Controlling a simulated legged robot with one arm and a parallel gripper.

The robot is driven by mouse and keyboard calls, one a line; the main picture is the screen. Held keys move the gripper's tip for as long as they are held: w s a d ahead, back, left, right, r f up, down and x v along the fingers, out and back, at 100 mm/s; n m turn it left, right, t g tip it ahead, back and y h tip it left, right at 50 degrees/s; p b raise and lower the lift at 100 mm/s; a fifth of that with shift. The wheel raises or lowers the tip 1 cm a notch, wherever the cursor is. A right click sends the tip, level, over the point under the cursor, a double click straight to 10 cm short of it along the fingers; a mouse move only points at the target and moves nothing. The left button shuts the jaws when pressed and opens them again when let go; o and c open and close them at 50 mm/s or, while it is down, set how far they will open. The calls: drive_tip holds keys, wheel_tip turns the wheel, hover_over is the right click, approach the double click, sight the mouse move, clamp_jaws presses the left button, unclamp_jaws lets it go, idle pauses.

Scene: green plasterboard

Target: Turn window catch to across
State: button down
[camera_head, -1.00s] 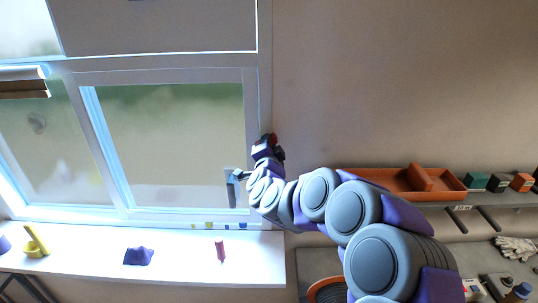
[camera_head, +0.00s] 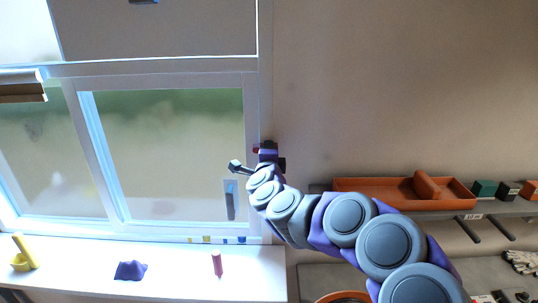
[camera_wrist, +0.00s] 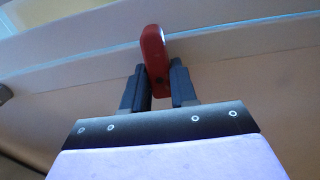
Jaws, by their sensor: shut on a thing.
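The red window catch (camera_wrist: 154,48) shows in the wrist view at the window frame, its lower end between the two dark fingers of my gripper (camera_wrist: 161,78). The fingers are shut on it. In the head view my gripper (camera_head: 267,150) is at the right side of the window frame. A small red part of the catch (camera_head: 256,148) shows there, pointing left. The catch's pivot and most of its body are hidden by my gripper in the head view.
A white sill (camera_head: 180,272) below the window bears a purple lump (camera_head: 131,270), a pink-red upright piece (camera_head: 217,263) and a yellow object (camera_head: 24,254). A shelf at right holds an orange tray (camera_head: 365,194) and small boxes. The wall above it is bare.

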drive_tip(key=shift+f, duration=0.15)
drive_tip(key=c, duration=1.1)
unclamp_jaws()
drive_tip(key=shift+w, duration=0.1)
drive_tip(key=shift+o, duration=1.1)
drive_tip(key=shift+w+a, duration=0.1)
drive_tip(key=shift+w, duration=0.1)
drive_tip(key=shift+s, duration=0.1)
drive_tip(key=shift+s, duration=0.1)
drive_tip(key=s, duration=1.7)
drive_tip(key=shift+a, duration=0.1)
